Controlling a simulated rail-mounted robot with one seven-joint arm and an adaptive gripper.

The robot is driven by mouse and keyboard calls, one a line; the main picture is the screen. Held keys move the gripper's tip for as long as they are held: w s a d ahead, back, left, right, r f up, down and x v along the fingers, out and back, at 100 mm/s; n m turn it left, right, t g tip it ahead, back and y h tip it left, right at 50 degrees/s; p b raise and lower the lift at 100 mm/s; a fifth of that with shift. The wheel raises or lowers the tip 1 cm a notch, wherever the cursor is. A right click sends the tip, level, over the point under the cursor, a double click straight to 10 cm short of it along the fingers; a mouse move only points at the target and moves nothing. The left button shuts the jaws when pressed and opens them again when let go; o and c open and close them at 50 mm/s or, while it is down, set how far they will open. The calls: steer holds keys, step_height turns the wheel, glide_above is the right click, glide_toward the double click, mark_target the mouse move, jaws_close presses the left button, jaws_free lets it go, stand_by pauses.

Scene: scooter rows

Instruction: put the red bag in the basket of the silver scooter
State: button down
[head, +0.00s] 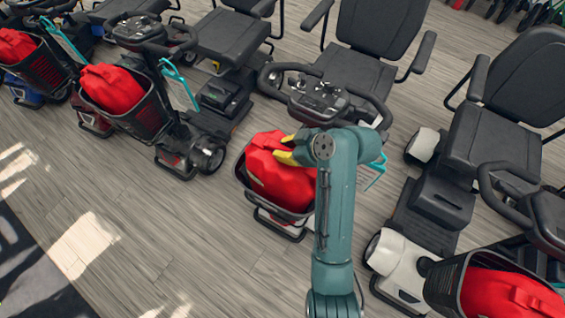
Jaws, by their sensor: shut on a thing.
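My gripper (289,150), with yellow fingertips, is at the top of a red bag (275,178) and shut on it. This bag sits in the black basket (243,177) of the middle scooter (318,98). The scooter at the right (399,262) has pale, white or silver body panels. Its basket (448,286) at the lower right holds another red bag (505,296).
A scooter with red trim (172,160) stands left of the middle one, with a red bag (112,88) in its basket. A blue scooter (22,92) at the far left also carries a red bag (15,46). Wooden floor at the lower left is clear.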

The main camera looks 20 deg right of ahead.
steer(key=shift+w+f+b, duration=0.1)
steer(key=shift+f+b, duration=0.45)
steer(key=shift+f, duration=1.9)
steer(key=c, duration=1.1)
jaws_free()
steer(key=shift+f, duration=0.1)
